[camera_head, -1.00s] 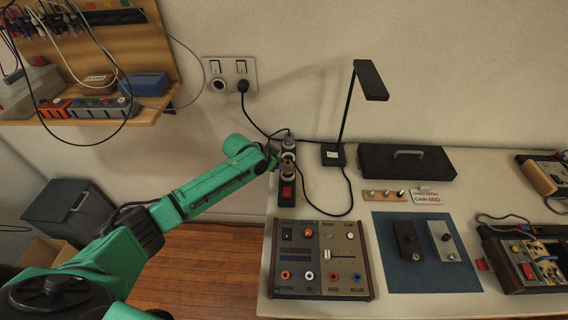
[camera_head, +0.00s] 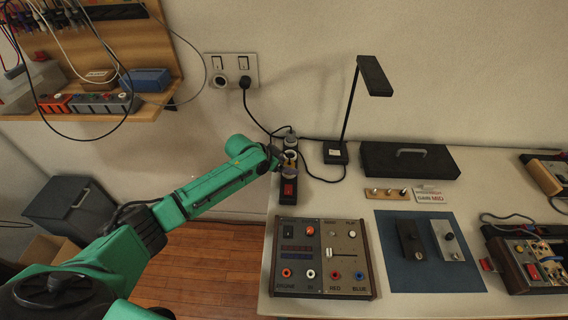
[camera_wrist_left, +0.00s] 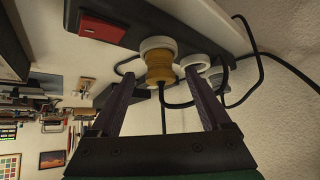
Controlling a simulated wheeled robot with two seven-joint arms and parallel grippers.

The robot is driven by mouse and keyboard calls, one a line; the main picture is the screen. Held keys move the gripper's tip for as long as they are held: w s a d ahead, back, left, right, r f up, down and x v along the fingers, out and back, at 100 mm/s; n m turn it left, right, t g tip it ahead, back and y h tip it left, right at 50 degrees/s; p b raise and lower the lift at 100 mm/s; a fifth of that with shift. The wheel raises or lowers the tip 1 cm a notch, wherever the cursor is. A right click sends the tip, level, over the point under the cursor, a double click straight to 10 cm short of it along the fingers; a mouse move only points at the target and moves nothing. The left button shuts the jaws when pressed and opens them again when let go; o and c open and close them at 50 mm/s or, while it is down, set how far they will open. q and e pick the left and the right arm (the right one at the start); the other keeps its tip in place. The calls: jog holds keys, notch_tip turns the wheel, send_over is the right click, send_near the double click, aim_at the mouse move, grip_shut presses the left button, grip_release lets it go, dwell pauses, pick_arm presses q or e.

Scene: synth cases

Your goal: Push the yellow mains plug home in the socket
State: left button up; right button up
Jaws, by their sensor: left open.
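The yellow plug (camera_wrist_left: 159,69) stands in a white round socket (camera_wrist_left: 158,44) on the black power strip in the left wrist view; its black cord leaves toward the gripper. I cannot tell how deep the plug sits. My left gripper (camera_wrist_left: 163,88) is open, its two dark fingers on either side of the plug's line, with gaps between fingers and plug. In the head view my left gripper (camera_head: 280,160) is over the power strip (camera_head: 287,199) and largely hides the plug. My right gripper is not in view.
A second white socket with a plug (camera_wrist_left: 196,66) is close beside the right finger. A red switch (camera_head: 288,189) is at the strip's near end. A desk lamp (camera_head: 336,153) and a control box (camera_head: 322,258) stand nearby. Black cables lie around the strip.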

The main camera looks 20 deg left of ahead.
pick_arm(q)
jog(key=v, duration=1.4)
jog(key=shift+s+r, duration=0.2)
jog(key=shift+r, duration=0.05)
jog(key=a+f+n+y, duration=0.2)
jog(key=a+f, duration=0.3)
jog(key=f, duration=0.5)
jog(key=a+f+n+y, duration=0.1)
jog(key=a+f+n, duration=0.1)
jog(key=a+f, duration=0.65)
jog(key=s+d+f+n+g+y, duration=0.1)
jog(key=s+f, duration=0.4)
jog(key=f, duration=0.3)
jog(key=s+f+y, duration=0.1)
jog(key=s+f, duration=0.5)
jog(key=f, duration=0.1)
jog(key=s+d+f+g, duration=0.1)
jog(key=s+d+f, duration=0.2)
jog(key=s, duration=0.7)
jog(key=s+d+f+g, duration=0.2)
jog(key=s+d+f, duration=0.1)
jog(key=s+f, duration=0.4)
jog(key=s+d+f+g, duration=0.2)
jog(key=s+f, duration=0.3)
jog(key=s, duration=0.8)
jog(key=shift+s+d+f+m, duration=0.15)
jog(key=shift+s+d+m, duration=0.15)
jog(key=shift+d, duration=0.25)
